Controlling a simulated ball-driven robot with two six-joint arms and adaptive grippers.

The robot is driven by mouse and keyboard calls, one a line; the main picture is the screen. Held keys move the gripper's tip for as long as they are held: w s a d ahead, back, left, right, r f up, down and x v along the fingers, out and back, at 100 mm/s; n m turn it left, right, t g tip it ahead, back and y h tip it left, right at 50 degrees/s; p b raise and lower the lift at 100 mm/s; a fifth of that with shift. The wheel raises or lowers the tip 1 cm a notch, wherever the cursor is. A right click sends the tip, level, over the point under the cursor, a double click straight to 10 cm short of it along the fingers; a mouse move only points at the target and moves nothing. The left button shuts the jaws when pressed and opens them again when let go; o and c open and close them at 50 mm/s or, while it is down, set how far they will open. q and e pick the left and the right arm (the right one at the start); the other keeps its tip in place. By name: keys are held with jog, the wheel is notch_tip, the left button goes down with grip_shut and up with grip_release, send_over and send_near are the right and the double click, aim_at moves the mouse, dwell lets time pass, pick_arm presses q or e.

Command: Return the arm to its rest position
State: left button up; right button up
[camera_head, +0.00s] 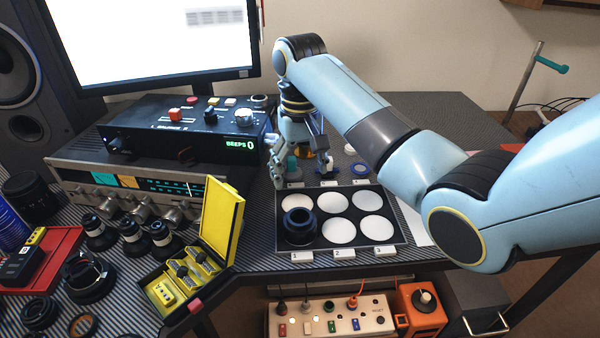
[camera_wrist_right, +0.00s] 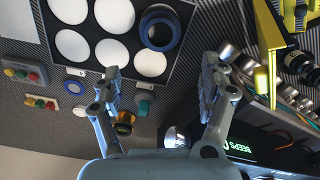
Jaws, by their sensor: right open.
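My right arm reaches in from the right in the head view. Its gripper (camera_head: 301,170) points down over the bench just behind the black tray (camera_head: 320,250). The jaws are apart with nothing held between them. In the right wrist view the two fingers of the right gripper (camera_wrist_right: 161,72) stand well apart, and the tray (camera_wrist_right: 130,38) lies beyond their tips. A black lens part with a blue ring (camera_head: 299,226) sits in the tray's front-left place; it also shows in the wrist view. My left arm and gripper are out of view.
A black control box (camera_head: 185,140) and monitor stand behind left of the gripper. An open yellow case (camera_head: 222,215) is left of the tray. Small coloured parts, including a blue ring (camera_head: 360,169), lie behind the tray. An orange box (camera_head: 418,309) stands below the bench edge.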

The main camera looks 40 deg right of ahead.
jog(key=shift+f, duration=0.1)
jog(key=s+f+g+b, duration=0.1)
jog(key=s+f, duration=0.3)
jog(key=f, duration=0.2)
jog(key=s+f+g+b, duration=0.1)
jog(key=s+f, duration=0.4)
jog(key=f, duration=0.1)
jog(key=s+f+g+b, duration=0.1)
jog(key=s+f, duration=0.4)
jog(key=shift+s+a+f+b, duration=0.15)
jog(key=shift+a+f+b, duration=0.1)
jog(key=shift+f+b, duration=0.15)
jog(key=s+f+n+t+b, duration=0.3)
jog(key=s+f+b, duration=0.2)
jog(key=s+f, duration=2.6)
jog(key=shift+s+d+t+h, duration=0.35)
jog(key=shift+s+t+h, duration=0.05)
jog(key=shift+s, duration=0.35)
